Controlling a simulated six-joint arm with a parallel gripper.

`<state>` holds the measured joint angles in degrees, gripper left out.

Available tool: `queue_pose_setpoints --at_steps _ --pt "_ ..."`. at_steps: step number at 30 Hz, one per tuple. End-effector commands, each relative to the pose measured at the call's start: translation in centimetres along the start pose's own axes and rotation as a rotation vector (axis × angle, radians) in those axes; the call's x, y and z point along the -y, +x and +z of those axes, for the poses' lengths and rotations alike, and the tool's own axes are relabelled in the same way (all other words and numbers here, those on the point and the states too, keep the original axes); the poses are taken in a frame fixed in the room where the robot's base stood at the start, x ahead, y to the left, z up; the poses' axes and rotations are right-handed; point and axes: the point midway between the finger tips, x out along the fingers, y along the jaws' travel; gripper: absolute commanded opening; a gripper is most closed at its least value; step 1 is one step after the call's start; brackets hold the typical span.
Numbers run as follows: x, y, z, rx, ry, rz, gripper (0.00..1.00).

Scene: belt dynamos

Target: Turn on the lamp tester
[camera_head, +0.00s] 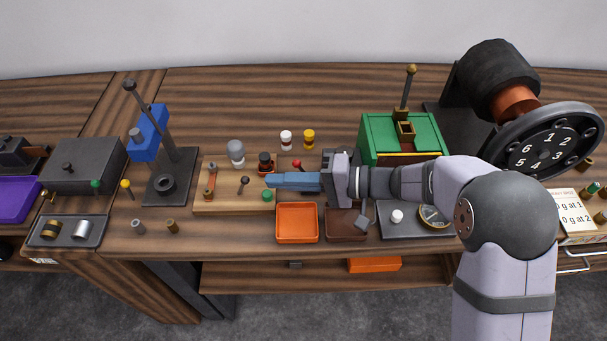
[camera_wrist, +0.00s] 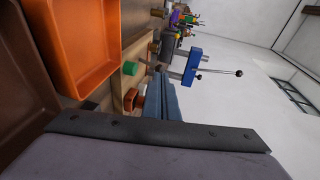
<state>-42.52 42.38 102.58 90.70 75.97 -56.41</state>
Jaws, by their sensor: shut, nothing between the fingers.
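A wooden board (camera_head: 222,203), which looks like the lamp tester, lies at the middle left of the bench in the head view. It bears copper-coloured posts (camera_head: 210,181), a small dark knobbed lever (camera_head: 243,184), a green round part (camera_head: 267,196) and a dark and orange socket-like part (camera_head: 265,160). The green part also shows in the wrist view (camera_wrist: 130,68). I see no lit lamp. My gripper (camera_head: 269,180) is shut and empty. Its blue fingers point left over the board's right part, with the tips near the lever; contact cannot be told. My gripper hides the board's right end.
Grey (camera_head: 236,151), white (camera_head: 286,139) and yellow (camera_head: 309,138) bulb-like pieces stand behind the board. An orange tray (camera_head: 297,238) lies in front, beside a brown tray (camera_head: 346,234). A blue press-like device (camera_head: 148,134) with a tall lever stands left. A green box (camera_head: 380,130) stands right.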

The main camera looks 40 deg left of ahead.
Motion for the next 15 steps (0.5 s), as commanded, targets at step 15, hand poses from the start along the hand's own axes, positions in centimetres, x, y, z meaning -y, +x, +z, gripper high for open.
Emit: queue_pose_setpoints --at_steps 15 --pt "0.0 3.8 0.0 0.0 0.001 0.001 0.0"
